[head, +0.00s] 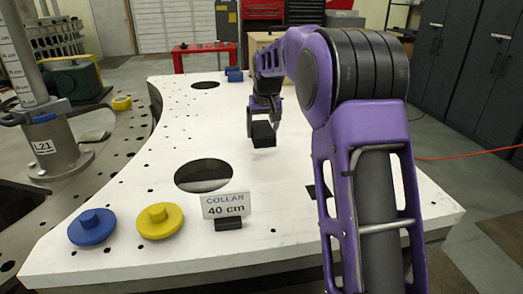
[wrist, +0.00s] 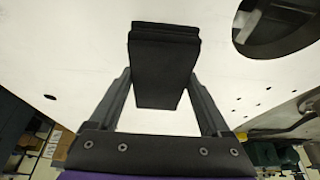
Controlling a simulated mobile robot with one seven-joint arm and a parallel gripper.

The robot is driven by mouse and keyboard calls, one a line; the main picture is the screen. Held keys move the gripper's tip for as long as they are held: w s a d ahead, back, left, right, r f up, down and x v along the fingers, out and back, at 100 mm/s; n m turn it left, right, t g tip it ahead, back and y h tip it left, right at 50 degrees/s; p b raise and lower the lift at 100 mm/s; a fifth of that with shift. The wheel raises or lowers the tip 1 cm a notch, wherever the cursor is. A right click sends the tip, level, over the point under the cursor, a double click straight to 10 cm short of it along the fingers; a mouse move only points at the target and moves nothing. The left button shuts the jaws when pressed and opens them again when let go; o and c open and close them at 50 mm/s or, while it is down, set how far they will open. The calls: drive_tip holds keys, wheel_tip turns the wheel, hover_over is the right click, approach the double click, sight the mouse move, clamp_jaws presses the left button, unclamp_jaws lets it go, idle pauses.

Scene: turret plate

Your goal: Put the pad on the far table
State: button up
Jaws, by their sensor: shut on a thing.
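The pad (head: 263,136) is a black block at the end of my arm, over the middle of the white plate. My gripper (head: 264,118) is shut on it. In the wrist view the pad (wrist: 163,75) sits between the two fingers of my gripper (wrist: 165,100), with the white surface behind it. I cannot tell whether its lower edge touches the plate. A red table (head: 200,48) stands on the floor at the back, beyond the plate's far edge.
The white plate (head: 120,165) has large round holes. A blue knob (head: 92,227), a yellow knob (head: 160,221) and a "COLLAR 40 cm" sign (head: 225,205) stand near its front. A post (head: 40,90) stands left.

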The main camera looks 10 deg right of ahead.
sight(262, 157)
drive_tip(key=shift+f+b, duration=0.4)
drive_tip(key=shift+f, duration=2.65)
drive_tip(key=shift+f, duration=0.15)
drive_tip(key=o, duration=1.3)
drive_tip(key=shift+o, duration=0.2)
drive_tip(key=shift+r, duration=0.4)
drive_tip(key=p+v, duration=0.1)
drive_tip(key=v, duration=1)
drive_tip(key=shift+s+r, duration=0.15)
drive_tip(key=shift+r, duration=0.1)
